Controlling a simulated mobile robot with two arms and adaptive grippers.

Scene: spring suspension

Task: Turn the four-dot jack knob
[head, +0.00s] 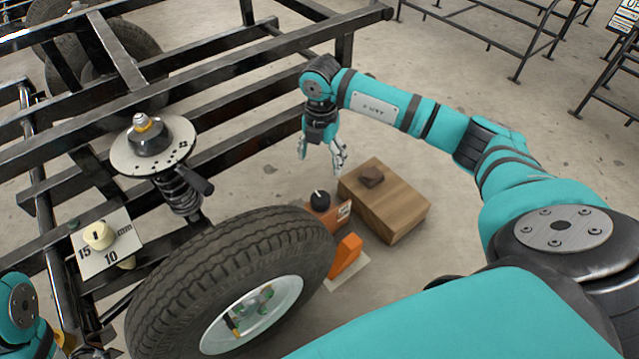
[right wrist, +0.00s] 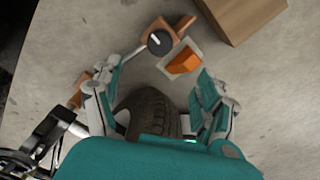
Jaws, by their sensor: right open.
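The jack (head: 323,214) is a low orange-brown body on the floor with a round black knob (head: 319,198) on top, marked with a white line. The knob also shows near the top of the right wrist view (right wrist: 160,42). I cannot make out its dots. My right gripper (head: 321,156) is open and empty, pointing down above and a little behind the knob, apart from it. In the right wrist view its fingers (right wrist: 158,76) are spread, with the knob beyond the tips. My left gripper is out of view; only part of that arm shows at the lower left.
A tyre (head: 180,275) stands just in front of the jack. An orange wedge (head: 346,254) on a pale plate and a wooden box (head: 400,208) with a dark block (head: 371,177) lie to the right. A spring strut with a round plate (head: 118,155) and black frame rails stand left.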

